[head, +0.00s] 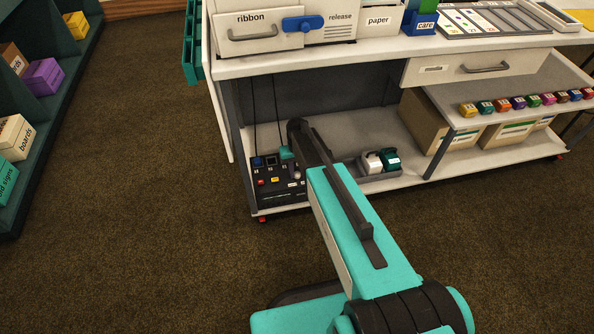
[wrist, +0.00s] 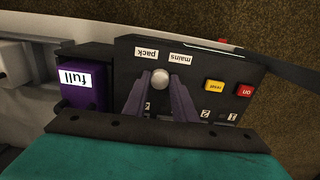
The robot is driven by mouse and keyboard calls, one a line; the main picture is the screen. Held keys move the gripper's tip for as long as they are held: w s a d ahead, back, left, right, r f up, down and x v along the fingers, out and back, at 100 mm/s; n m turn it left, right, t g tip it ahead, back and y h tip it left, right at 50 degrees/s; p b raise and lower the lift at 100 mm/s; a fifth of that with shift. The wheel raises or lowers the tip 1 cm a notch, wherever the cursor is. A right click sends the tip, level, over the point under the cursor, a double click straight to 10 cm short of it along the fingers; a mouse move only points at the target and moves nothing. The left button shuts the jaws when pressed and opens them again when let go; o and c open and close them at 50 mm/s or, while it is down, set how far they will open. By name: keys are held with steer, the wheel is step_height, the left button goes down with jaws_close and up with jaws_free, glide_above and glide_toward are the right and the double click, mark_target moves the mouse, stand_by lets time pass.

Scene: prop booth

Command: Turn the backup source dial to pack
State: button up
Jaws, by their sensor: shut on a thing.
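The source dial (wrist: 160,77) shows in the wrist view as a pale round knob on a dark panel (wrist: 205,60). The labels "pack" (wrist: 146,53) and "mains" (wrist: 180,58) sit just beyond it, upside down in this view. My gripper (wrist: 160,82) is shut on the dial, with one finger at each side of it. No pointer mark on the dial is clear, so I cannot tell its setting. In the head view the panel (head: 262,191) lies on the bench's lower shelf, and my arm hides part of it.
A yellow button (wrist: 214,86) and a red "on" button (wrist: 245,91) are on the same panel. A purple block labelled "full" (wrist: 82,92) stands beside it. A grey tray (head: 382,175) with white and teal items is on the shelf. The bench top (head: 370,47) overhangs the shelf.

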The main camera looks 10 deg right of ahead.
mark_target(297, 174)
steer(key=shift+a, duration=0.1)
steer(key=o, duration=1)
steer(key=shift+o, duration=0.2)
step_height(297, 174, up, 14)
steer(key=p, duration=0.2)
steer(key=shift+f, duration=0.1)
steer(key=shift+p, duration=0.3)
